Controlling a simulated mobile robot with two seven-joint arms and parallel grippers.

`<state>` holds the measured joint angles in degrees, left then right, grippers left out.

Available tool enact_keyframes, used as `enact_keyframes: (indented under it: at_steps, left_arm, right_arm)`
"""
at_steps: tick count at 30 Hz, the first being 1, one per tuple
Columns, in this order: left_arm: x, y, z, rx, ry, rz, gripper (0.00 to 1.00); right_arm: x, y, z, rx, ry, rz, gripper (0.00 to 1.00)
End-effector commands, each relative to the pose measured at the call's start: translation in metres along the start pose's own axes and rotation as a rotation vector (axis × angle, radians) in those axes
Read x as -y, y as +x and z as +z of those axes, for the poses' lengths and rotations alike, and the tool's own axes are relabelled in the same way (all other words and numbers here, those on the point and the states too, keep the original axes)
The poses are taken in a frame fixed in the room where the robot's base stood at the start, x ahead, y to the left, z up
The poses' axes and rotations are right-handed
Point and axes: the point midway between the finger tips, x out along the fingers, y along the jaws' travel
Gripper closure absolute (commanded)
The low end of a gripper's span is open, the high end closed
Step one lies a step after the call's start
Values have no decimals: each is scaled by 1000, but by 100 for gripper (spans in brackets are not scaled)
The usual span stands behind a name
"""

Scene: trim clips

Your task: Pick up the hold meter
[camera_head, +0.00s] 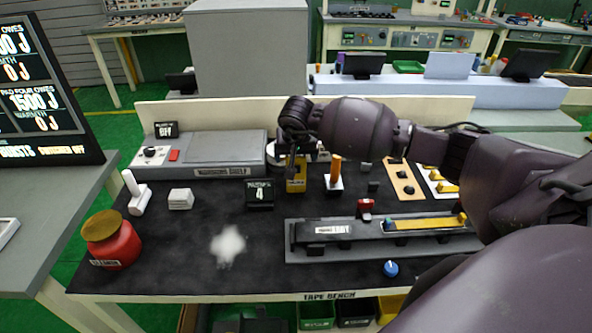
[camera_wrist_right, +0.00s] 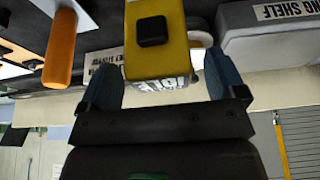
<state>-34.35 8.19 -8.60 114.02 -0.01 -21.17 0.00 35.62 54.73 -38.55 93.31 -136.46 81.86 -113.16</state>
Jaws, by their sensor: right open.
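The hold meter appears to be the yellow block (camera_head: 296,185) standing on the dark bench mat near the back middle. In the right wrist view the yellow block (camera_wrist_right: 158,45) has a black square button on it and a lettered end face. My left gripper is out of view.
An orange-handled tool (camera_head: 335,173) stands close to the right of the block; its handle (camera_wrist_right: 60,48) also shows in the wrist view. The grey warming shelf (camera_head: 215,172) is to the left. A long grey fixture (camera_head: 300,252) lies in front. A red jar (camera_head: 125,245) stands front left.

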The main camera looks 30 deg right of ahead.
Motion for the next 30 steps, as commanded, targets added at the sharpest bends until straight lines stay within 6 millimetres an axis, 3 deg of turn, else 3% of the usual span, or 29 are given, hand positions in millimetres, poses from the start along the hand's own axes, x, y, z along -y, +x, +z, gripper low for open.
enact_keyframes:
  at_steps: [6, 14, 24, 30]
  left_arm:
    - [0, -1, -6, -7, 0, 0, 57]
    - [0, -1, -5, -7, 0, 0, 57]
    - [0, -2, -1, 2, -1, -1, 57]
    - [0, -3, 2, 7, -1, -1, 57]
  right_arm:
    - [0, 21, 0, 0, 0, 0, 11]
    - [0, 24, 0, -1, -1, 0, 11]
    - [0, 23, 0, -1, -1, 0, 60]
    - [0, 23, -1, -2, 0, -1, 60]
